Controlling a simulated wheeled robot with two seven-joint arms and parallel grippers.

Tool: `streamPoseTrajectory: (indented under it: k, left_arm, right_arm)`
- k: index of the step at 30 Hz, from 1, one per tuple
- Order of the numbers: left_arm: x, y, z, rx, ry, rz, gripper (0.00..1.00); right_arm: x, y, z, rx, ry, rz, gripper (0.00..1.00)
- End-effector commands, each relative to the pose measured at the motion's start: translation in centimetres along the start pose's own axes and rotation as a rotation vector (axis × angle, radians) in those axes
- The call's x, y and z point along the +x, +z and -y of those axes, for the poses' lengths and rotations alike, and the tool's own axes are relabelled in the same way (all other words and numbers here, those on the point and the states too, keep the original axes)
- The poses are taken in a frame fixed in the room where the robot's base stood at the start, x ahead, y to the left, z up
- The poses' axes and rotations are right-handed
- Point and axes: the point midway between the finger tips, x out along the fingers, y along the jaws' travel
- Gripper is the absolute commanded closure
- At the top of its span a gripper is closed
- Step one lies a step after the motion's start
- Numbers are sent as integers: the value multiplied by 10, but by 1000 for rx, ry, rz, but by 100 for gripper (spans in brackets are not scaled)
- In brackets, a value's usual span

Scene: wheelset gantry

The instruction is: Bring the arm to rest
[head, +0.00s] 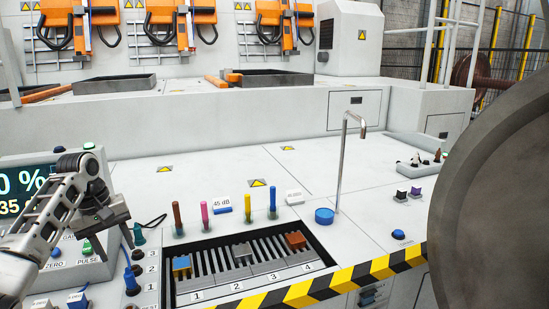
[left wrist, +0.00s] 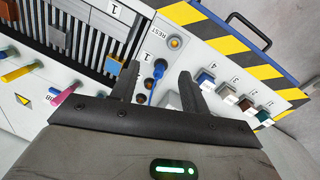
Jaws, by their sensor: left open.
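My left gripper (head: 114,243) is over the left end of the white console (head: 210,170), close to the display box. In the left wrist view its two dark fingers (left wrist: 157,68) are spread apart with nothing held between them. A blue plug (left wrist: 158,72) on the panel shows in the gap between the fingers, apparently beyond them. My right gripper is in neither view.
A slotted tray (head: 245,262) with small coloured blocks lies right of the gripper, behind a yellow-black edge. Coloured rods (head: 205,214) stand behind it. A display (head: 25,190) is close to my left arm. A thin bent pipe (head: 343,160) rises mid-console; a large grey disc (head: 490,190) fills the right.

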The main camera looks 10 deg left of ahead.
Motion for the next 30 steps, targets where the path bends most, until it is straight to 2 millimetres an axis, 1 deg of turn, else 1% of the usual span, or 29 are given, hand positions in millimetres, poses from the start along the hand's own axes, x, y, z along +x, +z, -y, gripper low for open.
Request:
streamPoseTrajectory:
  k: [1,5,11,14,17,18,19,21,23,25,28,30]
  left_arm:
    - [12,9,-7,22,2,17,54]
    - [38,33,-24,73,14,54,54]
    - [81,80,-50,154,45,126,54]
    - [104,111,-62,195,70,171,54]
    - [126,146,-72,231,102,222,54]
    - [135,161,-76,244,117,244,54]
    - [136,159,-79,249,133,219,54]
    - [135,127,-89,274,172,63,54]
    - [135,105,-98,303,200,-60,54]
    - [130,79,-107,347,226,-213,54]
    - [114,41,-120,428,246,-453,54]
    - [97,15,-129,496,247,-634,54]
  right_arm:
    - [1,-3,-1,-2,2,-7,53]
    - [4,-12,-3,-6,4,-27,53]
    - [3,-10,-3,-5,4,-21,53]
    - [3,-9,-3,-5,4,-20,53]
    - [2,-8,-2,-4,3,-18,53]
    - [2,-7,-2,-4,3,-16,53]
    - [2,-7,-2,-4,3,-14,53]
    - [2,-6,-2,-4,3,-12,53]
    - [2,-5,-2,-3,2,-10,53]
    - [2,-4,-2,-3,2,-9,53]
    - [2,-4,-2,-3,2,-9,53]
    - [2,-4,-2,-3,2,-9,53]
